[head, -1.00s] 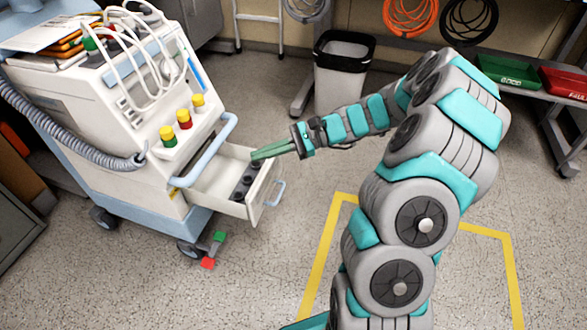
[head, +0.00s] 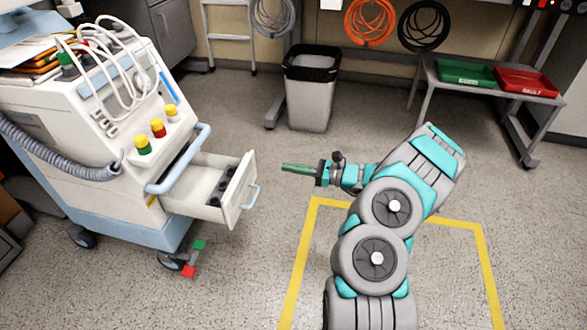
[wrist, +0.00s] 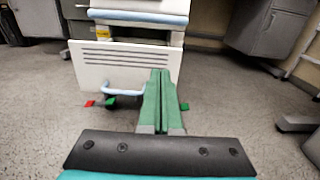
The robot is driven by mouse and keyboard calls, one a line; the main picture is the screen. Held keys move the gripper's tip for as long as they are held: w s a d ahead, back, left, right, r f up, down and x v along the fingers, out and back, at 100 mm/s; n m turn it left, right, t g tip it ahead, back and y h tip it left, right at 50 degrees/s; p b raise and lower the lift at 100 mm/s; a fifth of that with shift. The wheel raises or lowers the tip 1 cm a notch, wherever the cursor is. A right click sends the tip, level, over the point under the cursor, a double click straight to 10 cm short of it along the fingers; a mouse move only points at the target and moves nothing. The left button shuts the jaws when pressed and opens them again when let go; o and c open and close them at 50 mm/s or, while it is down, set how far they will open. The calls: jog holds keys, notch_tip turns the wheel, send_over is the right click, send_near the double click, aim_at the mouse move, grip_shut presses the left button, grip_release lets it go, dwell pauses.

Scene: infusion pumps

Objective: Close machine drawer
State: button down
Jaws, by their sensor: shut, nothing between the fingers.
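The white machine (head: 110,120) stands at the left in the head view. Its drawer (head: 215,195) is pulled out toward the right, with dark items inside along its front. The drawer has a blue handle (head: 250,196) on its front panel. In the wrist view the drawer front (wrist: 115,68) faces me, with its handle (wrist: 123,90) low on it. My gripper (head: 284,168) is to the right of the drawer front, apart from it in the head view. Its green fingers (wrist: 157,100) are together and empty, overlapping the right part of the drawer front in the wrist view.
A grey bin (head: 310,95) with a black liner stands behind. A side table (head: 490,85) at the back right holds a green tray (head: 464,74) and a red tray (head: 526,82). Yellow tape (head: 300,255) marks the floor around my base. Floor between the drawer and bin is clear.

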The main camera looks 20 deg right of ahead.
aim_at(250, 161)
jog(key=x, duration=1)
jog(key=shift+w+a, duration=0.1)
jog(key=b+x, duration=0.6)
jog(key=x, duration=1.5)
jog(key=shift+w+a+f, duration=0.1)
jog(key=shift+w+a, duration=0.1)
jog(key=shift+a, duration=0.1)
jog(key=shift+w+a, duration=0.2)
jog(key=shift+a, duration=0.05)
jog(key=shift+w, duration=0.1)
jog(key=shift+a+r, duration=0.1)
jog(key=shift+r, duration=0.15)
